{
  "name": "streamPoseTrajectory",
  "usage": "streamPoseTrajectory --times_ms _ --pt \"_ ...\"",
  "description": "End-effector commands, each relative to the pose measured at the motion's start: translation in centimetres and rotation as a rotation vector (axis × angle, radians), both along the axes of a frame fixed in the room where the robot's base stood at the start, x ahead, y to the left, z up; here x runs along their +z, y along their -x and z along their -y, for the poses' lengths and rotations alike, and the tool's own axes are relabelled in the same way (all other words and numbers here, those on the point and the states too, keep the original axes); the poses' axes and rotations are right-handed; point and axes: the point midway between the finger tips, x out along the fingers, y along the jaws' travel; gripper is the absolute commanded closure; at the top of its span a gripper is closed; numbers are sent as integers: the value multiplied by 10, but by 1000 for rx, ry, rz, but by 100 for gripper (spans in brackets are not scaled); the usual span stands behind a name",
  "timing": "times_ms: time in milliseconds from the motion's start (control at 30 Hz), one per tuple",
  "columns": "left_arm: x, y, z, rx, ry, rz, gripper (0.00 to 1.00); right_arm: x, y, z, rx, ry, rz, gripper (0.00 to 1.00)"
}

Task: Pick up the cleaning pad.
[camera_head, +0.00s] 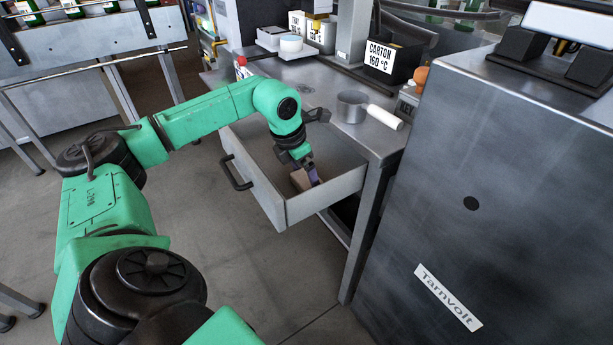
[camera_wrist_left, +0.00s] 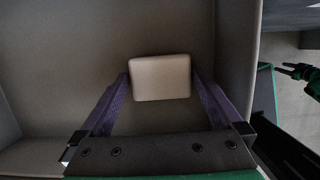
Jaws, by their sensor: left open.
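The cleaning pad (camera_wrist_left: 160,78) is a small, pale beige block with rounded corners. It lies on the floor of the open drawer (camera_head: 332,194). In the head view the pad (camera_head: 300,180) shows only in part beside my left gripper. My left gripper (camera_head: 312,174) reaches down into the drawer from above. In the left wrist view its two purple fingers (camera_wrist_left: 161,92) are open, one on each side of the pad. A narrow gap shows at the left finger; at the right finger I cannot tell whether it touches. The head view does not show my right gripper.
The drawer walls (camera_wrist_left: 231,55) stand close around the gripper. A large dark cabinet (camera_head: 500,170) stands right. A green-and-black part at the wrist view's right edge is unclear.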

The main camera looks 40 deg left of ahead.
Motion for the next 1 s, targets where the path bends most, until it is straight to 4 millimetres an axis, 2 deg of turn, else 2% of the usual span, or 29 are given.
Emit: streamPoseTrajectory --times_ms 33,167,200,467,567,667,767,933,1000 --pt "0 0 0 0 0 0 8 0 0 0 0 0 -1 50" --pt "0 0 0 0 0 0 57 0 1 0 0 0 -1 50" --pt "1 0 0 0 0 0 62 0 1 0 0 0 -1 50" --pt "3 0 0 0 0 0 62 0 0 0 0 1 1 50" --pt "12 0 0 0 1 2 62 2 1 0 1 -1 6 50" --pt "30 -1 0 0 0 4 62 1 6 1 4 0 4 50" --pt "60 -1 1 -2 2 7 62 0 18 3 9 0 -1 50" --pt "130 -1 1 -2 4 8 62 4 57 11 26 4 -10 50" --pt "154 -1 1 -2 2 7 62 11 57 12 28 5 -6 50"
